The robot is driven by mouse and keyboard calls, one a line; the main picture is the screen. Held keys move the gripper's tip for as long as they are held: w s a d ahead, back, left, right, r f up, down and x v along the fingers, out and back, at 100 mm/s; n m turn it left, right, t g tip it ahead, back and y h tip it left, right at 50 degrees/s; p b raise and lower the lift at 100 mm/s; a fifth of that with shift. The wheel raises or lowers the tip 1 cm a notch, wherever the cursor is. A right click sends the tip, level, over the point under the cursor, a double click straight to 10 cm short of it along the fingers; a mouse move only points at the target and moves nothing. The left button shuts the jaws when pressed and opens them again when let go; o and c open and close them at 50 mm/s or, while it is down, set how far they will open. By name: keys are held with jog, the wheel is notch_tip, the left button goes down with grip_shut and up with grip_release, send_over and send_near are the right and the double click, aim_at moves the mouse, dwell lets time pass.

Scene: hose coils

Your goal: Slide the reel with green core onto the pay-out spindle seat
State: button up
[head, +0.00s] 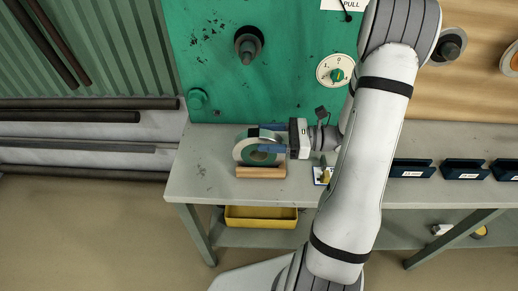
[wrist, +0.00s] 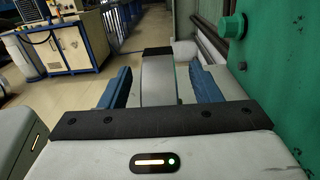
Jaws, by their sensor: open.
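A white-rimmed reel with a green core (head: 242,148) stands upright on a tan wooden block at the left end of the bench. My gripper (head: 268,139) reaches it from the right, with one blue finger in front of the reel and one behind. In the wrist view the reel (wrist: 159,88) shows edge-on between the two blue fingers, with narrow gaps at its sides. The gripper is open around it. A dark spindle with a round flange (head: 248,46) sticks out of the green panel above the reel and is bare. I cannot read any label on it.
A round dial (head: 336,70) and a green knob (head: 198,98) sit on the green panel. A second spindle (head: 450,46) is on the wooden panel. Blue labelled holders (head: 410,168) line the bench to the right. A yellow bin (head: 260,217) is below.

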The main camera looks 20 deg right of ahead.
jog(key=shift+w+a, duration=0.1)
jog(key=shift+a, duration=0.45)
grip_shut()
jog(key=shift+r, duration=0.1)
dwell(0.9)
